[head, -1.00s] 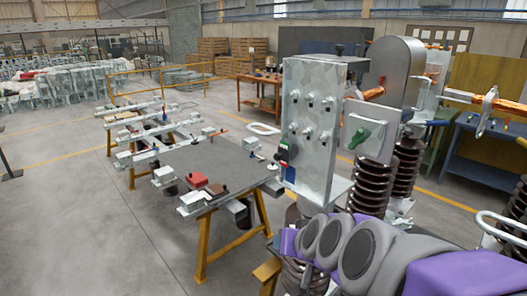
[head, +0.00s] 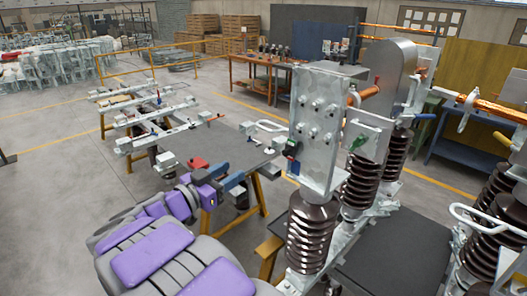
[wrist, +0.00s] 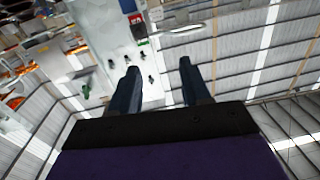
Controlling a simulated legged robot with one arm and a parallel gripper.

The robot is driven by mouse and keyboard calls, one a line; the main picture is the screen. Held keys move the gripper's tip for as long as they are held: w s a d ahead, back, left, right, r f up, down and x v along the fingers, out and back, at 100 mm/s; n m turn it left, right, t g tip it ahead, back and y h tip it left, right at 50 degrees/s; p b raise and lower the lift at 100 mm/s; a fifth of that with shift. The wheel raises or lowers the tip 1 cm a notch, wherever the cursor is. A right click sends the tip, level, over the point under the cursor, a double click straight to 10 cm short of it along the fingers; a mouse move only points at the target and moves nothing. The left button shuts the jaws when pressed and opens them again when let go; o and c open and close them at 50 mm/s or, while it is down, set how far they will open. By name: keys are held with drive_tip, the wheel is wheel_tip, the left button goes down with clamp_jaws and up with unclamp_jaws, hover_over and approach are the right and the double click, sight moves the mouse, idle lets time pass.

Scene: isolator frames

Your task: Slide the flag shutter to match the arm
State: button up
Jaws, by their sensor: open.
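A small dark indicator box (head: 291,148) with a green patch sits on the lower left edge of the upright grey metal plate (head: 318,110). A blue tab (head: 294,168) is just below it. In the wrist view the indicator (wrist: 138,28) shows a red patch and a green patch; the shutter's exact position is too small to tell. A copper arm (head: 500,110) runs out to the right behind the plate; whether it is fully closed I cannot tell. My gripper (head: 234,176) is left of the indicator, apart from it. In the wrist view its fingers (wrist: 159,67) are spread and empty.
Brown ribbed insulators (head: 313,235) stand under the plate. A green handle (head: 358,142) is on a box to its right. A bench with metal bars (head: 150,115) stands behind my gripper. Open floor lies left.

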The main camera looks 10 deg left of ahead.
drive_tip(key=s+h, duration=0.1)
drive_tip(key=s, duration=0.2)
approach(284, 154)
drive_tip(key=w, duration=0.3)
drive_tip(key=shift+m+g, duration=0.3)
drive_tip(key=shift+g, duration=0.1)
drive_tip(key=w+d, duration=0.1)
drive_tip(key=d, duration=0.1)
drive_tip(key=w+d, duration=0.1)
drive_tip(key=w+d+p, duration=0.1)
drive_tip(key=d, duration=0.1)
drive_tip(key=shift+w+d+r, duration=0.3)
drive_tip(key=shift+a+f, duration=0.1)
drive_tip(key=shift+a, duration=0.8)
drive_tip(key=shift+c, duration=0.2)
drive_tip(key=shift+a, duration=0.1)
drive_tip(key=shift+c, duration=0.7)
drive_tip(key=shift+s+d, duration=0.1)
drive_tip(key=shift+d, duration=0.5)
drive_tip(key=c, duration=0.5)
drive_tip(key=shift+c, duration=0.5)
clamp_jaws()
